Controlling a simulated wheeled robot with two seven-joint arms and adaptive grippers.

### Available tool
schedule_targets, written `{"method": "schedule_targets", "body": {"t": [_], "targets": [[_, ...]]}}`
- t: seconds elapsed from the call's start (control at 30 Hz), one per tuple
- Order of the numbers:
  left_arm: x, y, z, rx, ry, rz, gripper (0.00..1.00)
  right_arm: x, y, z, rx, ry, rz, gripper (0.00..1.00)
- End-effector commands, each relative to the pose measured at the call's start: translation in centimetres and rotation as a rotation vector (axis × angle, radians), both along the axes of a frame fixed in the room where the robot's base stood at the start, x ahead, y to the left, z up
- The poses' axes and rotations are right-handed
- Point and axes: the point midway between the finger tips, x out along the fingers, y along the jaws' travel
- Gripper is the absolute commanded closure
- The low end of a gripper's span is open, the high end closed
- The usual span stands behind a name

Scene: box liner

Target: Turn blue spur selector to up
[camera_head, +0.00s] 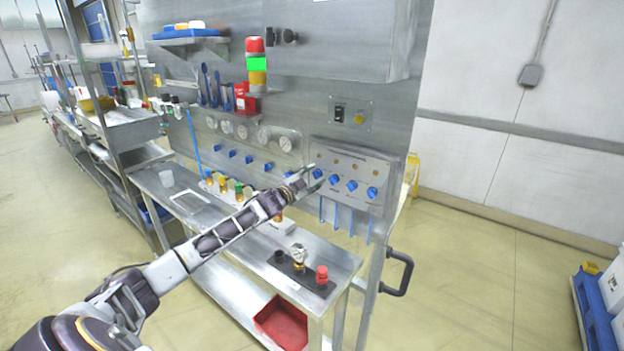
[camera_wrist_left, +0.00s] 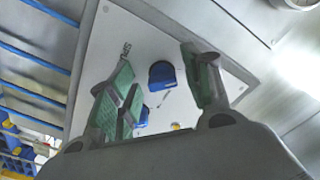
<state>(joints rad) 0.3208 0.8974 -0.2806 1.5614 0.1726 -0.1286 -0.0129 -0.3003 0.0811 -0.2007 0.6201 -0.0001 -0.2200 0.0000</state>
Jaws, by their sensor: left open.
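A pale control panel (camera_head: 348,172) on the steel wall carries a row of blue selector knobs, among them a left one (camera_head: 317,173) and a right one (camera_head: 372,193). My left gripper (camera_head: 306,176) is at the panel's left end, close to the leftmost knob. In the left wrist view, the open gripper (camera_wrist_left: 160,92) has green pads either side of a blue knob (camera_wrist_left: 161,74), with no clear contact. Another blue knob (camera_wrist_left: 144,115) is partly hidden by a finger. My right gripper is not in view.
Blue strips (camera_head: 337,215) hang below the panel. A steel bench (camera_head: 325,258) below holds a red button (camera_head: 322,274) and small valves. Gauges (camera_head: 286,144) and more blue knobs sit left of the panel. A black handle (camera_head: 402,272) sticks out at the right.

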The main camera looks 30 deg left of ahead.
Motion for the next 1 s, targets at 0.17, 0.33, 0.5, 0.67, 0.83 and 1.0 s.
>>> {"method": "schedule_targets", "body": {"t": [0.17,0.33,0.5,0.67,0.83,1.0], "targets": [[-0.1,0.0,0.0,0.001,-0.001,-0.001,0.51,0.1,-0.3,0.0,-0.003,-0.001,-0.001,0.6],[-0.5,0.1,-0.1,0.001,0.0,0.0,0.51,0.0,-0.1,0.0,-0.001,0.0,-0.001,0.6],[-1.2,0.1,-0.1,0.001,0.001,-0.001,0.51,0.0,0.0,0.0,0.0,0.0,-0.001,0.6],[-2.0,0.2,0.0,0.001,0.0,0.0,0.51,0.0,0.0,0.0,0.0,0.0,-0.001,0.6],[-3.0,0.2,0.0,0.001,0.0,0.0,0.51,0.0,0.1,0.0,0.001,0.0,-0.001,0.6],[-3.9,0.3,-0.1,0.0,0.001,-0.001,0.51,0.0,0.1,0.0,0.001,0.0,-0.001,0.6]]}}
